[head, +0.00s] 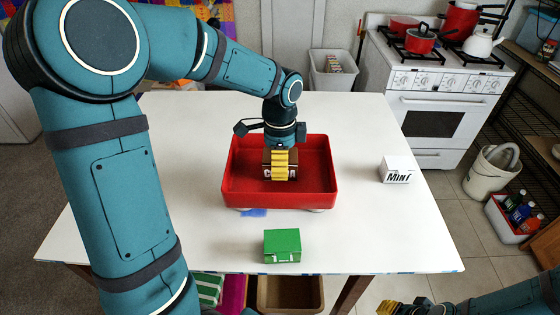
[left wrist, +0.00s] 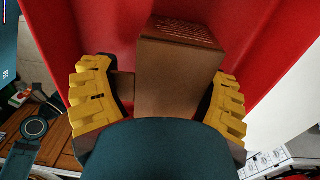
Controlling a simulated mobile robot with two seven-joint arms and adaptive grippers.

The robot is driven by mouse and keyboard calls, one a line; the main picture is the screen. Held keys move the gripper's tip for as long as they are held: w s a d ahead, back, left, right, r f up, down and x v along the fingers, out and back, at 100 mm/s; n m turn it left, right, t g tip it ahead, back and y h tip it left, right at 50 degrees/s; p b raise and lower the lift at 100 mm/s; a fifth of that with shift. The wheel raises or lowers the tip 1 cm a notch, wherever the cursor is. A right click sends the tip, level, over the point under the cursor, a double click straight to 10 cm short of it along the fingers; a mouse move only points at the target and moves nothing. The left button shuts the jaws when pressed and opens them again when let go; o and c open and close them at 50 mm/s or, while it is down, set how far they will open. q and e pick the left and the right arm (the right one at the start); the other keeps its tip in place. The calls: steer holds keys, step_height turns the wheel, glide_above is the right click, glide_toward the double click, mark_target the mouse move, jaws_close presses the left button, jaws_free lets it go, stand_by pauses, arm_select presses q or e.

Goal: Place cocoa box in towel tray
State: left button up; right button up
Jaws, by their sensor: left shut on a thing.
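The cocoa box, a brown box (left wrist: 178,80), is between the yellow fingers of my left gripper (left wrist: 160,92). In the head view the gripper (head: 281,163) points down over the inside of the red tray (head: 279,199), and its fingers partly hide the box (head: 267,172). The red walls and floor of the tray (left wrist: 85,30) surround the box in the left wrist view. Whether the box touches the tray floor cannot be told. My right gripper (head: 404,308) shows only partly at the bottom edge, away from the table.
A green box (head: 282,246) stands in front of the tray on the white table (head: 345,240). A white mint box (head: 397,169) stands to the right. A blue patch (head: 253,212) shows at the tray's front. The table between tray and mint box is clear.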

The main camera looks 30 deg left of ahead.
arm_select(q)
steer(key=o, duration=1.1)
step_height(320, 180, up, 12)
steer(key=p, duration=0.1)
steer(key=shift+w+a+p, duration=0.15)
steer(key=shift+w+p, duration=0.1)
steer(key=shift+p, duration=0.1)
